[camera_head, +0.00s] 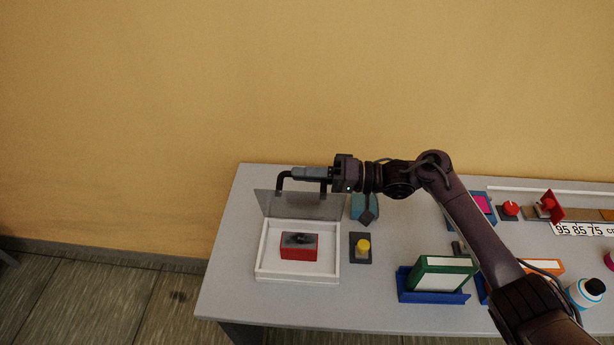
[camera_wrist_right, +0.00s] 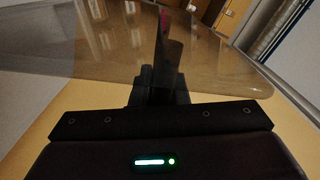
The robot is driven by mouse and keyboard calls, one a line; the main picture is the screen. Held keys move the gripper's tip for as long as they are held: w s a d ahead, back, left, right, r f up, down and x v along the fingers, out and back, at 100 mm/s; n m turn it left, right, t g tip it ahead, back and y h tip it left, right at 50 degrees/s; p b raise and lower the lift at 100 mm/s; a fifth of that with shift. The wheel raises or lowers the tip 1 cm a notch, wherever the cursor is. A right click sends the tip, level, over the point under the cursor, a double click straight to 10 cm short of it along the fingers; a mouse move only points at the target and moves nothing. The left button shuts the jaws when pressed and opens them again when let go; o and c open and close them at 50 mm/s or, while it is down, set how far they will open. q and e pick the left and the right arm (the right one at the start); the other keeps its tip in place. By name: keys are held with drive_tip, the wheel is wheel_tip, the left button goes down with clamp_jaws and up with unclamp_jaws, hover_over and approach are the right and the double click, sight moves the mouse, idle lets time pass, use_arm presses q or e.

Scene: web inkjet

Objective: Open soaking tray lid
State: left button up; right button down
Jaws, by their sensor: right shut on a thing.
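The soaking tray (camera_head: 262,270) is a white open box at the left of the table. Its transparent grey lid (camera_head: 300,207) stands raised, roughly upright, along the tray's back edge. A red block with a dark top (camera_head: 298,251) lies inside the tray. My right gripper (camera_head: 300,174) is at the top of the lid, shut on the black lid handle (camera_head: 281,182). The lid also shows as a clear tinted sheet in the right wrist view (camera_wrist_right: 230,62), where the fingers' grip is largely dark. My left gripper is not in view.
A yellow knob (camera_head: 363,246) on a dark base stands right of the tray. A blue holder (camera_head: 432,296) with a green-framed white piece (camera_head: 444,275) and a white bottle (camera_head: 583,291) stand further right. The wall (camera_head: 300,80) rises behind the table.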

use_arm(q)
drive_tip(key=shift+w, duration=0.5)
use_arm(e)
drive_tip(key=shift+w+f, duration=0.2)
drive_tip(key=shift+w, duration=0.4)
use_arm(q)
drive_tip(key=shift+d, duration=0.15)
use_arm(e)
drive_tip(key=shift+f, duration=0.1)
drive_tip(key=c, duration=1.5)
unclamp_jaws()
drive_tip(key=shift+w, duration=0.1)
drive_tip(key=shift+o, duration=0.2)
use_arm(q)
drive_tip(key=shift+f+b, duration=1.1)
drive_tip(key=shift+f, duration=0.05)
use_arm(e)
drive_tip(key=d, duration=0.7)
drive_tip(key=shift+d, duration=0.4)
